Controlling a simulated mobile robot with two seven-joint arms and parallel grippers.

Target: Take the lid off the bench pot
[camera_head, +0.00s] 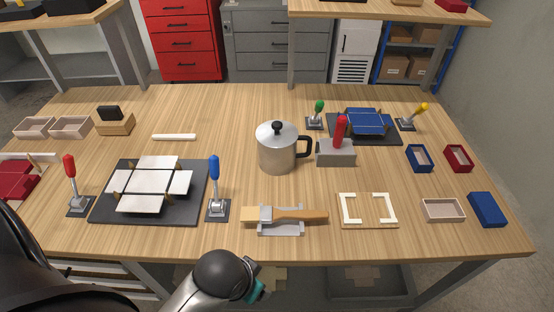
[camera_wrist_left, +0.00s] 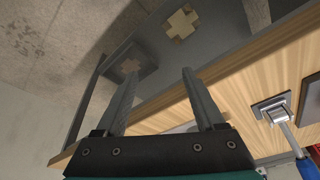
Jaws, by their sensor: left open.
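The bench pot (camera_head: 276,156) is a silver metal pot standing upright near the middle of the bench, with a black handle (camera_head: 308,146) on its right side. Its silver lid (camera_head: 268,135) sits on top and has a black knob (camera_head: 277,126). My left gripper (camera_wrist_left: 160,72) is open and empty in the left wrist view, with both fingers apart. In the head view, my left arm is at the bottom, in front of the bench edge and well short of the pot. The pot does not show in the left wrist view. My right gripper is not in view.
A blue-handled clamp (camera_head: 215,185) stands left of the pot's front, and a red-handled block (camera_head: 337,150) stands close on its right. Bare wood lies around the pot's left and back.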

